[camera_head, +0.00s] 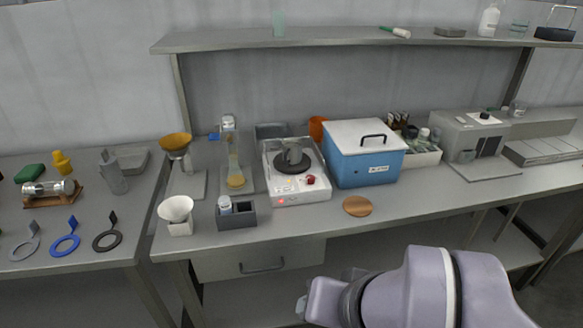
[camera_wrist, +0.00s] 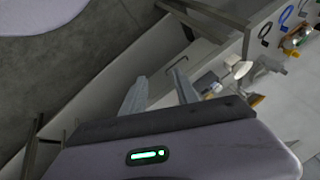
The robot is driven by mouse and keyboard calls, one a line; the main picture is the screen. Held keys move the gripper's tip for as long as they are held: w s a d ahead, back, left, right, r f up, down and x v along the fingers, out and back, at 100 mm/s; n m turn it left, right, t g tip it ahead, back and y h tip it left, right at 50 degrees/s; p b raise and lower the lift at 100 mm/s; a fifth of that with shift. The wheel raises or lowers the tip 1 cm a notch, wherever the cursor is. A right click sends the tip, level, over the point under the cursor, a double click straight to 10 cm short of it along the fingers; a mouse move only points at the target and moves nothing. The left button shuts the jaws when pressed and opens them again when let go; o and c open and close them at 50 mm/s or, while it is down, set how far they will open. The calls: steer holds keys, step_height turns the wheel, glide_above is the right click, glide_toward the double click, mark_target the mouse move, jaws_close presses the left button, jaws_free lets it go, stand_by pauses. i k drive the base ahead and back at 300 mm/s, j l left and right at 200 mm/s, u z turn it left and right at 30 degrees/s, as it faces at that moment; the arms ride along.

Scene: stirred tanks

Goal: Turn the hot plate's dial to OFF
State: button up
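The hot plate (camera_head: 290,193) is a white box on the bench, left of the blue box. A red dial (camera_head: 311,180) sits on its front right, and a small red light (camera_head: 281,201) glows at its front left. The dial's pointing direction is too small to read. A dark round plate (camera_head: 286,168) on top carries a small grey vessel (camera_head: 292,154). My gripper is in front of and below the bench edge, apart from the hot plate. In the wrist view its two fingers (camera_wrist: 160,88) are spread with nothing between them. I cannot make out the hot plate there.
A blue box with a white lid (camera_head: 368,160) stands close right of the hot plate. A grey holder (camera_head: 237,216) with a small bottle is at its left front. A copper disc (camera_head: 357,206) lies at the front. A shelf (camera_head: 330,39) runs above.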

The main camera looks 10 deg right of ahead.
mark_target(311, 179)
steer(key=i+j, duration=0.2)
steer(key=i, duration=0.3)
steer(key=i+j, duration=0.15)
steer(key=i, duration=0.35)
steer(key=z, duration=0.05)
